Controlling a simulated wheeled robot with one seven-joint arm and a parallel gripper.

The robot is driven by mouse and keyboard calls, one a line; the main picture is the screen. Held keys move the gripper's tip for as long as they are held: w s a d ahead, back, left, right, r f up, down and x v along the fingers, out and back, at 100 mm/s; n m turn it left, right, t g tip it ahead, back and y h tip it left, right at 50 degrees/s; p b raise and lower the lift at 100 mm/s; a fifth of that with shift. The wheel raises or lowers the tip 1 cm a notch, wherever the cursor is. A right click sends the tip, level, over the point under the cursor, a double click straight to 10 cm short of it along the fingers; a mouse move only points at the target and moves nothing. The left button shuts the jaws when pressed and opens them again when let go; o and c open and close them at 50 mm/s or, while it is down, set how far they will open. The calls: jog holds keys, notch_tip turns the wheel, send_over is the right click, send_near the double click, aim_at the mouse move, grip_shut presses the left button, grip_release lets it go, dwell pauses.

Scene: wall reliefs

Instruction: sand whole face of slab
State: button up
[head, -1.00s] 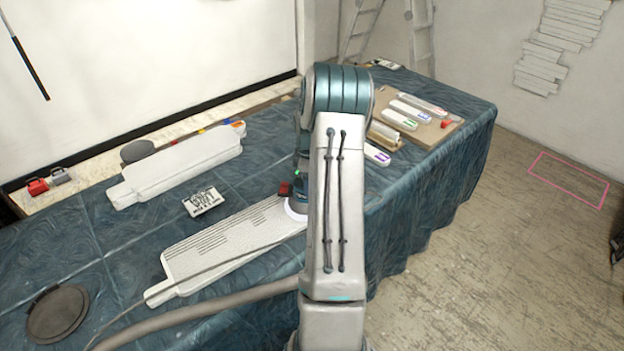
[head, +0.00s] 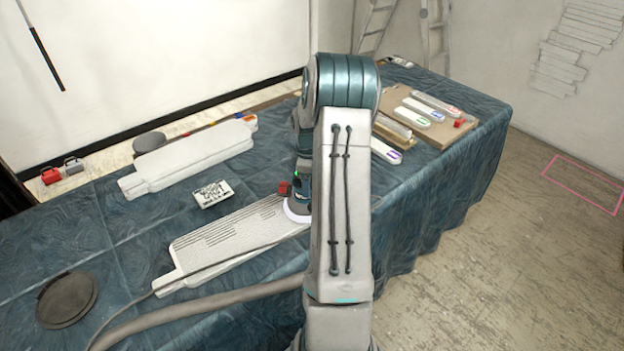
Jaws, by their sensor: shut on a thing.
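The slab (head: 215,252) is a long pale board with a narrow tab at its left end. It lies on the dark blue cloth, and rows of fine dark grooves show on its face. A sander (head: 298,206) with a pale round pad rests at the slab's right part, and a hose trails left from the arm. My gripper (head: 302,168) is shut on the sander from above, mostly hidden by my arm. The arm also hides the slab's right end. I cannot tell whether the pad touches the face.
A second pale slab (head: 190,158) lies behind. A lettered card (head: 212,194) lies between the slabs. A dark disc (head: 67,300) is at front left. A brown board (head: 435,118) with several colour-marked pale blocks is at right. A ladder (head: 430,35) stands behind the table.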

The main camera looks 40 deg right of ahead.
jog(key=shift+w+a, duration=0.15)
jog(key=shift+a, duration=1.15)
jog(key=shift+w+a+r+b, duration=0.1)
jog(key=shift+a+b, duration=0.2)
jog(key=shift+a, duration=0.6)
jog(key=shift+w+a+r+b, duration=0.1)
jog(key=shift+a+b, duration=0.15)
jog(key=shift+a, duration=0.8)
